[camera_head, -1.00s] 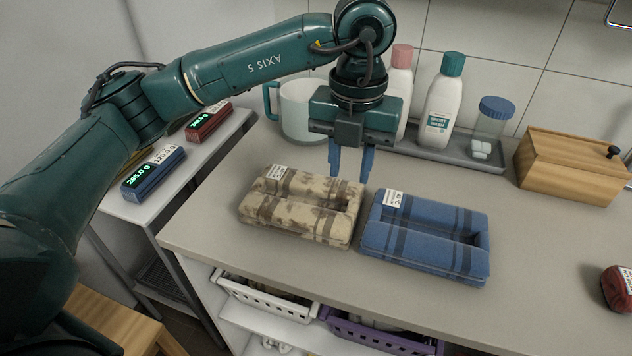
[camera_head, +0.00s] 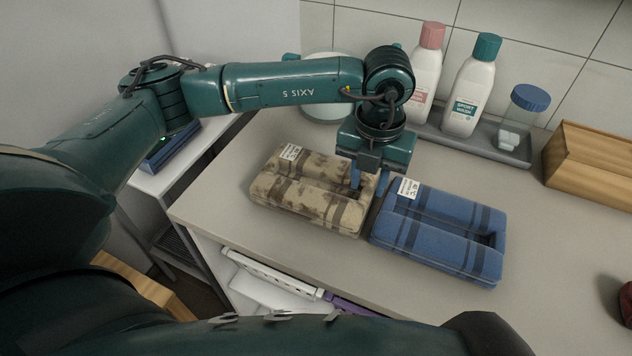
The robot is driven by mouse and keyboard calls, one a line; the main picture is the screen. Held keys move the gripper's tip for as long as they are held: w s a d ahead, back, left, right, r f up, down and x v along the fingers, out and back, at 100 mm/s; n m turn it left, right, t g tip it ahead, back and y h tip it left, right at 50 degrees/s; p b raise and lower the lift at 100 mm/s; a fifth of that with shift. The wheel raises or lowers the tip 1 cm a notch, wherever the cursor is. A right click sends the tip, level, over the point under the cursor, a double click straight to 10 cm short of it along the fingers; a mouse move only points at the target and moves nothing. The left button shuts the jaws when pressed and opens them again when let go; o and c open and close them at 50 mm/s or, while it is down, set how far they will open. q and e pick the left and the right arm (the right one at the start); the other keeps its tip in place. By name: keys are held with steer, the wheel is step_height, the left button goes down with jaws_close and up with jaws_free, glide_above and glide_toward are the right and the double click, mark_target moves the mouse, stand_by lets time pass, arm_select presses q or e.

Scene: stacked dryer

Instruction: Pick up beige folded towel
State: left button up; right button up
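The beige folded towel (camera_head: 309,205), camouflage-patterned with brown bands and a white tag, lies flat on the counter with a long recess in its middle. My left gripper (camera_head: 368,182) points down at the towel's right end. One blue finger (camera_head: 355,176) shows at the end of the recess. The other finger is mostly hidden near the gap beside the blue towel. The fingers look spread apart, around the towel's right end; contact cannot be told. The towel rests on the counter. My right gripper is not in view.
A blue folded towel (camera_head: 430,247) lies close to the right of the beige one.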

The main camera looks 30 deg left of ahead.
mark_target(366, 194)
arm_select(q)
steer(key=shift+w+f, duration=0.1)
steer(key=shift+f, duration=1.55)
jaws_close()
